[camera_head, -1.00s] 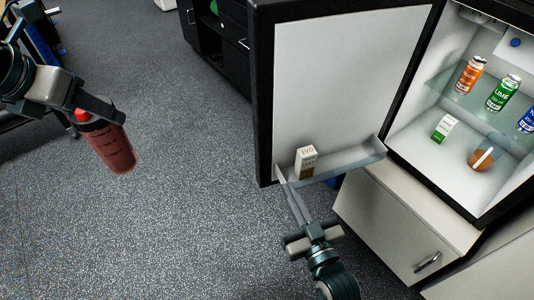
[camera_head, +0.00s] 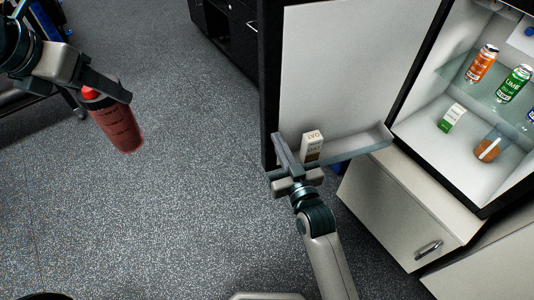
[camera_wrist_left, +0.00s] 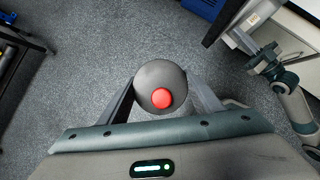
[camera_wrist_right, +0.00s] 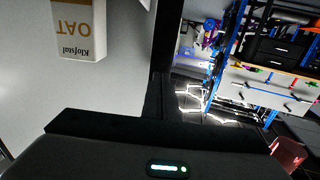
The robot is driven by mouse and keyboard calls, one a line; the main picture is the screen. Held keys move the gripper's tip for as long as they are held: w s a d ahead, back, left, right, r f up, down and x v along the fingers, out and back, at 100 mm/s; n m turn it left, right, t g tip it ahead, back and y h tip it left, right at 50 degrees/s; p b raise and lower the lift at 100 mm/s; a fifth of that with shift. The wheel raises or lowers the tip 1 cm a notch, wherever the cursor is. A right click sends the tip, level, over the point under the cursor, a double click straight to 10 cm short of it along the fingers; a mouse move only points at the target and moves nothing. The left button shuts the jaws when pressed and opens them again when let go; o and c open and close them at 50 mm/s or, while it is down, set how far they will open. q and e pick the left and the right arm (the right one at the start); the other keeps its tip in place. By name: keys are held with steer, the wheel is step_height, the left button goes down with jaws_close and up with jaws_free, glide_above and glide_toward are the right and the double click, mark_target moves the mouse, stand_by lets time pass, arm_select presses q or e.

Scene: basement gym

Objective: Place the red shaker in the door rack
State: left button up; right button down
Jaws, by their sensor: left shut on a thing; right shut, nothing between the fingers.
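The red shaker (camera_head: 118,128) hangs tilted in my left gripper (camera_head: 104,92), over the floor at the left of the head view. In the left wrist view the shaker's dark lid (camera_wrist_left: 160,78) with its red cap sits between the fingers. The door rack (camera_head: 352,146) is a shelf low on the inside of the open fridge door (camera_head: 345,70). A small oat carton (camera_head: 312,146) stands at its left end; it also shows in the right wrist view (camera_wrist_right: 80,28). My right gripper (camera_head: 280,150) is shut and empty, close to the door's edge and left of the carton.
The open fridge at right holds cans (camera_head: 482,63), a green-and-white carton (camera_head: 451,118) and an orange item in a glass (camera_head: 488,149). A cabinet (camera_head: 395,210) stands below. The rack right of the carton is bare. Open floor lies between the shaker and door.

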steer(key=shift+x, duration=1.1)
arm_select(q)
steer(key=shift+r, duration=0.1)
